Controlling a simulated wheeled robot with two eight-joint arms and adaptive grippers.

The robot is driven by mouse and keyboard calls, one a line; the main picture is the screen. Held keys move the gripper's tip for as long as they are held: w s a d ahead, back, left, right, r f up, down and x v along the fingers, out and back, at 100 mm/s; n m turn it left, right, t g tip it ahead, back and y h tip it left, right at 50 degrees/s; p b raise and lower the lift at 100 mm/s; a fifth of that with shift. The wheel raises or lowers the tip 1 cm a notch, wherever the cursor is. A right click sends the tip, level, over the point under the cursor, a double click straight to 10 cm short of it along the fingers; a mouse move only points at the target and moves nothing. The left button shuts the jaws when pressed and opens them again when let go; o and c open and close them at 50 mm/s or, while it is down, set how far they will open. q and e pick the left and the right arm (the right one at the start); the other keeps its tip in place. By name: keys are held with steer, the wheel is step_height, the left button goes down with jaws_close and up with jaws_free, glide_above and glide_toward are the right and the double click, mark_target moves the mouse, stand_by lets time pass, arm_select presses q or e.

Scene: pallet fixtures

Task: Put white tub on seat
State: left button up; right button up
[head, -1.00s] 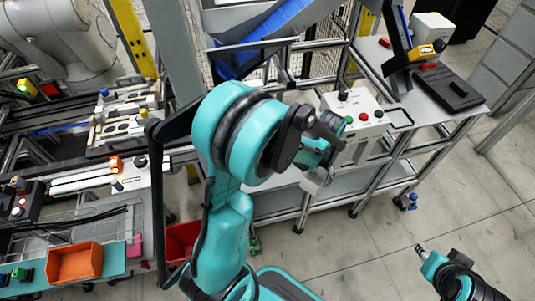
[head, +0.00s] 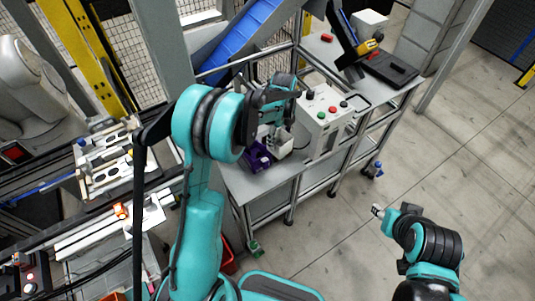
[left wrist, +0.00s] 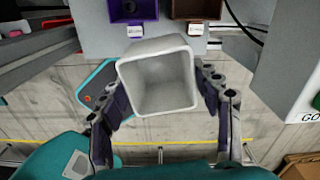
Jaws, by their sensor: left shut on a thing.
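The white tub (left wrist: 158,80) is square-mouthed, open and empty in the left wrist view. My left gripper (left wrist: 162,105) is shut on it, one finger along each side. In the head view the tub (head: 283,143) shows partly beneath my left gripper (head: 274,128), over the near bench. A purple seat (head: 258,156) lies on the bench just left of it; it also shows at the top of the left wrist view (left wrist: 133,10), with a brown seat (left wrist: 196,9) beside it. The tub appears apart from both. My right gripper (head: 380,211) is low over the floor; its fingers are unclear.
A white control box (head: 325,118) with coloured buttons stands right of the tub. The bench (head: 265,188) has bare surface at its front. A blue chute (head: 240,40) rises behind. Open floor lies to the right.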

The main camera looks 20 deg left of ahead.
arm_select(q)
steer(key=shift+w+r+m, duration=0.2)
steer(key=shift+w+m, duration=0.3)
steer(key=shift+m, duration=0.5)
step_height(320, 180, down, 18)
steer(key=b, duration=0.4)
steer(key=shift+r, duration=0.1)
steer(key=shift+f+b, duration=0.2)
steer(key=shift+b, duration=0.2)
steer(key=o, duration=1.1)
steer(key=shift+o, duration=0.3)
steer(key=shift+r, duration=0.1)
